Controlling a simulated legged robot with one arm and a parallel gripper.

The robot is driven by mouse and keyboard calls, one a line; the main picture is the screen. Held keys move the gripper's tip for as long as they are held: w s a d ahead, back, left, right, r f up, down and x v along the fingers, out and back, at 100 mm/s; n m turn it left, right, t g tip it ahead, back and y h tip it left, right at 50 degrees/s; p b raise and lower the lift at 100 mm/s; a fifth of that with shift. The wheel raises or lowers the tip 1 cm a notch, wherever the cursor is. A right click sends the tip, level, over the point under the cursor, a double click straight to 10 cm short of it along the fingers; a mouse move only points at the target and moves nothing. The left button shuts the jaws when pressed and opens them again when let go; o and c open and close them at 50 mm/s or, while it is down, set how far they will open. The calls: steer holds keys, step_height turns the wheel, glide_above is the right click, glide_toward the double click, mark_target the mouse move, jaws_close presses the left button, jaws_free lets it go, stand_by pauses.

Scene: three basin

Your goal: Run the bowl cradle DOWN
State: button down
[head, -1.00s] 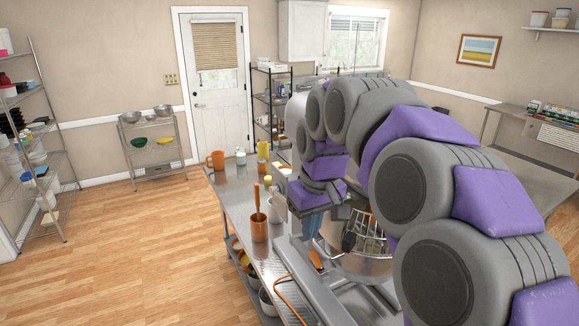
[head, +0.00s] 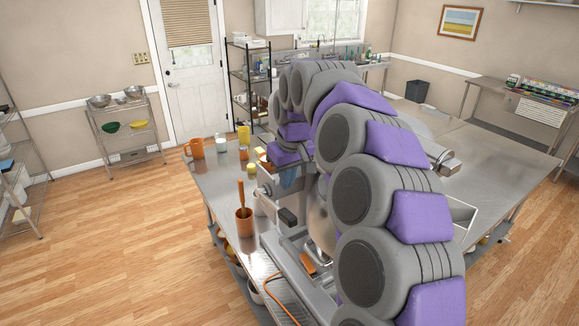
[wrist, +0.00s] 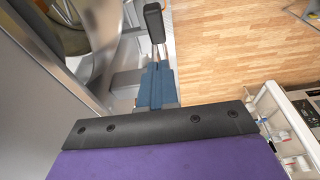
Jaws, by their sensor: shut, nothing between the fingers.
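The mixer's steel bowl (head: 320,232) is mostly hidden behind my arm in the head view; curved metal of it shows at the left of the wrist view (wrist: 97,72). A lever with a black grip (head: 287,217) stands out beside the mixer. In the wrist view the black grip (wrist: 153,22) is on a metal rod just beyond my fingertips. My gripper (wrist: 157,68) has blue fingers, shut and empty. In the head view my gripper (head: 288,180) is just above the black grip. Whether the fingers touch the lever, and the cradle's height, I cannot tell.
The steel table (head: 225,195) holds a copper-coloured pot (head: 243,222) with a wooden handle, an orange mug (head: 195,148) and small containers. An orange cord (head: 268,283) runs along the front. Wooden floor (head: 130,240) is open at left.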

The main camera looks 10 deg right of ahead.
glide_above(287, 213)
steer(key=f, duration=0.6)
steer(key=shift+d+f+p, duration=0.25)
steer(key=shift+d+p, duration=0.05)
steer(key=shift+p, duration=0.05)
steer(key=shift+s+f, duration=0.25)
steer(key=shift+f, duration=0.35)
steer(key=shift+a+f, duration=0.15)
steer(key=shift+f, duration=0.1)
steer(key=shift+a, duration=0.15)
